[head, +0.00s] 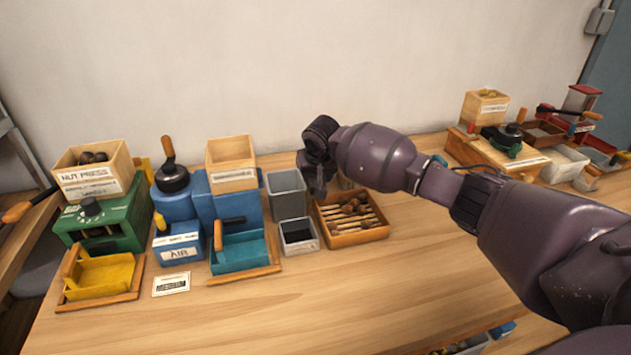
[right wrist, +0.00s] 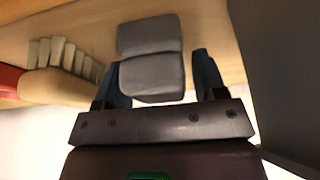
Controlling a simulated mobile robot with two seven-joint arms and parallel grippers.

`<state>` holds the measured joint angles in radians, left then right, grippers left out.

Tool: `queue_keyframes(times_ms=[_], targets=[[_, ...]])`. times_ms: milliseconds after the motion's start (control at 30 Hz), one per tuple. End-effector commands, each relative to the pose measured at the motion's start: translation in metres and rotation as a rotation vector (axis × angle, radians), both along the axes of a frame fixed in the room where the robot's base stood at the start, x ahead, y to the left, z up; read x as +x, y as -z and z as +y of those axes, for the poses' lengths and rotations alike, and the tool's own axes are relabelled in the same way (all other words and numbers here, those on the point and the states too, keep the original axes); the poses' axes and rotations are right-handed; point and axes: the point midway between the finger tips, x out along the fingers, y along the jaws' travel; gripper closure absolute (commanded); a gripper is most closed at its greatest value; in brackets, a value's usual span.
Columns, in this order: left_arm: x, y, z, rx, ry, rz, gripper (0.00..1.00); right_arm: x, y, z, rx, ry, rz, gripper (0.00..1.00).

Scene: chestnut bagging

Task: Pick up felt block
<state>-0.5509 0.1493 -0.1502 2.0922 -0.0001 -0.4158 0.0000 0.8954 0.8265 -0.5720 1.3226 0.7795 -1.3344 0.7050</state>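Two grey, soft-edged blocks that look like felt show in the right wrist view, a nearer felt block (right wrist: 152,78) and a farther one (right wrist: 150,35) against it. My right gripper (right wrist: 163,75) is open, with its dark fingers on either side of the nearer block. A gap shows between that block and the right finger; the left finger is close to or touching its edge. In the head view my right gripper (head: 318,188) points down behind the wooden tray, and the blocks cannot be made out there. My left gripper is not in view.
The wooden tray (head: 362,238) holds chestnuts and pale sticks. A grey bin (head: 287,196) and a small dark-lined box (head: 299,247) stand left of my right gripper. Blue and green machines fill the left side. The table's front (head: 330,300) is clear.

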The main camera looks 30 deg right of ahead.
Motion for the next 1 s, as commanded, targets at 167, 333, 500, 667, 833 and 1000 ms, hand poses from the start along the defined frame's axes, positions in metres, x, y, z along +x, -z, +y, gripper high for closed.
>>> queue_keyframes(times_ms=[167, 333, 500, 667, 833, 1000], targets=[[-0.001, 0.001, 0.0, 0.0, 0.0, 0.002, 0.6, 0.0, 0.0, 0.0, 0.0, 0.0, 0.001, 0.63], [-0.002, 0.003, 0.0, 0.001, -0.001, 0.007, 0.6, 0.0, 0.0, 0.0, 0.0, 0.0, 0.0, 0.79], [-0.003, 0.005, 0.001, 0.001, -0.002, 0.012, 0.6, 0.0, -0.001, 0.0, 0.0, 0.0, 0.0, 0.79], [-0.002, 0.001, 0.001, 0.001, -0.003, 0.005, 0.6, 0.0, -0.013, 0.0, 0.0, 0.0, -0.003, 0.79], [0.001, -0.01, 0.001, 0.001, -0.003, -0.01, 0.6, 0.001, -0.047, 0.0, 0.0, -0.001, -0.007, 0.79], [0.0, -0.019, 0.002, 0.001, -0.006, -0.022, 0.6, 0.0, -0.092, 0.001, 0.001, -0.001, -0.008, 0.79]])
